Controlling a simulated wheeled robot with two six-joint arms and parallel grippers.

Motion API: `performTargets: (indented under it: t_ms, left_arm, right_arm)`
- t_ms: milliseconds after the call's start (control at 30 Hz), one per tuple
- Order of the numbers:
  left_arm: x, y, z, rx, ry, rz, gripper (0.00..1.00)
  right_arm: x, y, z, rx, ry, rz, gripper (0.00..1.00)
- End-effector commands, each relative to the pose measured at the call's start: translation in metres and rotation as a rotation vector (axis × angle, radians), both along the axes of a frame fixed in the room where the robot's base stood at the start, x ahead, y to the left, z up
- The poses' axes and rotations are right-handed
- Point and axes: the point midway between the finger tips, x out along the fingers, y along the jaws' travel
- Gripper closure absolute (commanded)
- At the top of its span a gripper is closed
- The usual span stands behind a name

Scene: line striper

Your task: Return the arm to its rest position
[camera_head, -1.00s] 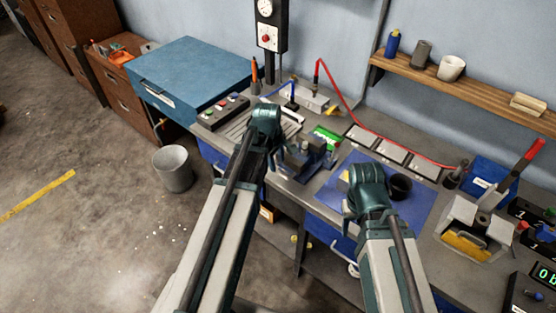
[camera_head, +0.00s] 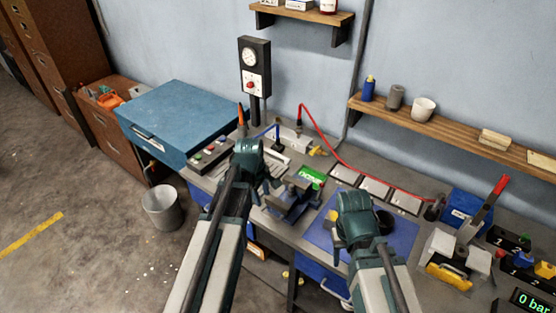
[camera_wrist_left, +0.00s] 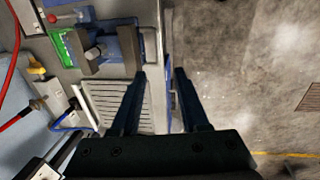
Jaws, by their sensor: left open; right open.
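My left arm comes in from the left over the bench, and its teal wrist (camera_head: 249,160) hangs beside the blue vise (camera_head: 289,199).
A black cup (camera_head: 384,219) stands on the mat by the right wrist. A red hose (camera_head: 335,148) crosses the bench behind both arms. A red-handled lever (camera_head: 490,200) stands at right.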

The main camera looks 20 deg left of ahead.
Motion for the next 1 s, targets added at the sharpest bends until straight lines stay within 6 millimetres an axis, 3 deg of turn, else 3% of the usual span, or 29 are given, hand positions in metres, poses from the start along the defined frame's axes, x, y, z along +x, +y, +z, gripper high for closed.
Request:
performTargets:
  t_ms: [167,267,400,600,800,1000]
  left_arm:
    - [-0.003,-0.006,-0.006,0.006,0.003,-0.032,0.55]
    - [-0.017,-0.029,-0.029,0.036,0.019,-0.181,0.55]
    - [-0.054,-0.081,-0.076,0.106,0.064,-0.574,0.55]
    - [-0.111,-0.137,-0.128,0.192,0.132,-1.138,0.55]
    - [-0.145,-0.162,-0.153,0.233,0.178,-1.48,0.55]
    - [-0.152,-0.167,-0.155,0.243,0.193,-1.572,0.55]
  right_arm:
    - [0.0,0.0,-0.006,0.0,0.0,0.0,0.5]
    - [0.0,0.0,-0.028,0.0,0.0,0.001,0.5]
    - [0.0,0.0,-0.074,-0.001,-0.001,0.004,0.5]
    - [0.0,0.0,-0.125,-0.001,-0.002,0.008,0.5]
    - [0.001,0.0,-0.15,-0.002,-0.002,0.01,0.5]
    - [0.001,0.0,-0.153,-0.002,-0.002,0.011,0.5]
